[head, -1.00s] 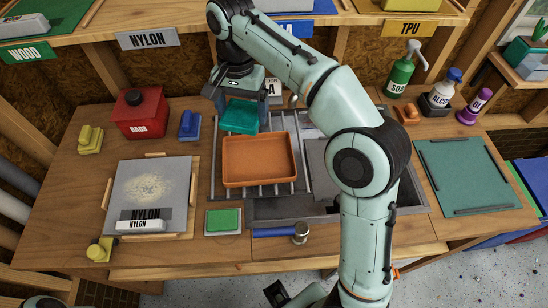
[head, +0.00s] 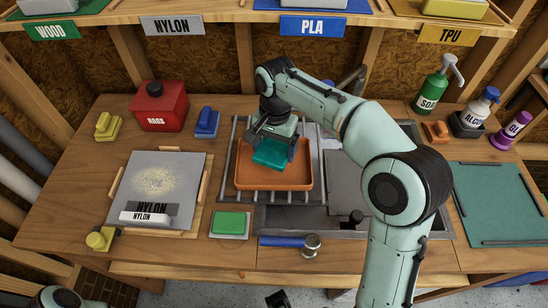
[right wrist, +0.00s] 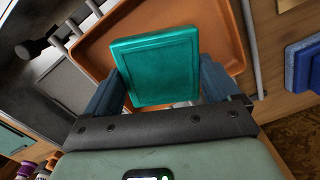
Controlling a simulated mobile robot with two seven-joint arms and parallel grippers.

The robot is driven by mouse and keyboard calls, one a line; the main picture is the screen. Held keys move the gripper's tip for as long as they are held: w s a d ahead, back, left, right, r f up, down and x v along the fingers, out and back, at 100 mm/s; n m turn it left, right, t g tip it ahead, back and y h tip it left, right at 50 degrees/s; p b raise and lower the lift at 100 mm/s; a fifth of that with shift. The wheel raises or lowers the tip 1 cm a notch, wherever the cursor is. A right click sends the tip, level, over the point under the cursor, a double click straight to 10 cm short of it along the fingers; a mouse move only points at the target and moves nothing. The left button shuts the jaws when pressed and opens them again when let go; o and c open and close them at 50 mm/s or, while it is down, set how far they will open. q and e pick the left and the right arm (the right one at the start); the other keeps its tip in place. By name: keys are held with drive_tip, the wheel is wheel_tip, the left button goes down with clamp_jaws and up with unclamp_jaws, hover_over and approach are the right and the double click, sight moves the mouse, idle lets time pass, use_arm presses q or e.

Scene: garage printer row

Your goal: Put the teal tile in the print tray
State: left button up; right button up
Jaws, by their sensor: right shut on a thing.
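The teal tile (head: 271,154) is a flat square piece with a raised rim. My right gripper (head: 274,143) is shut on it and holds it, tilted, over the orange print tray (head: 243,179). In the right wrist view the tile (right wrist: 155,66) sits between the two fingers of the gripper (right wrist: 160,85), with the orange tray (right wrist: 92,50) behind it. I cannot tell whether the tile touches the tray floor. The arm and gripper hide part of the tray's back edge.
The tray stands on a grey barred rack (head: 321,185). A grey plate (head: 130,178) marked NYLON is left, a green block (head: 229,222) in front, a blue-handled tool (head: 283,241) front right. A red RAGS box (head: 160,108) and blue block (head: 207,122) stand behind left.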

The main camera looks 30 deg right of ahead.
sight(274, 158)
drive_tip(key=shift+f+b, duration=0.35)
drive_tip(key=shift+f, duration=1.75)
drive_tip(key=shift+f, duration=0.15)
drive_tip(key=o, duration=0.8)
drive_tip(key=r+p, duration=0.1)
drive_tip(key=r, duration=0.3)
drive_tip(key=r+p, duration=0.1)
drive_tip(key=r, duration=0.3)
drive_tip(key=r+p, duration=0.1)
drive_tip(key=r, duration=0.3)
drive_tip(key=shift+w+d+r, duration=0.15)
drive_tip(key=shift+d, duration=0.15)
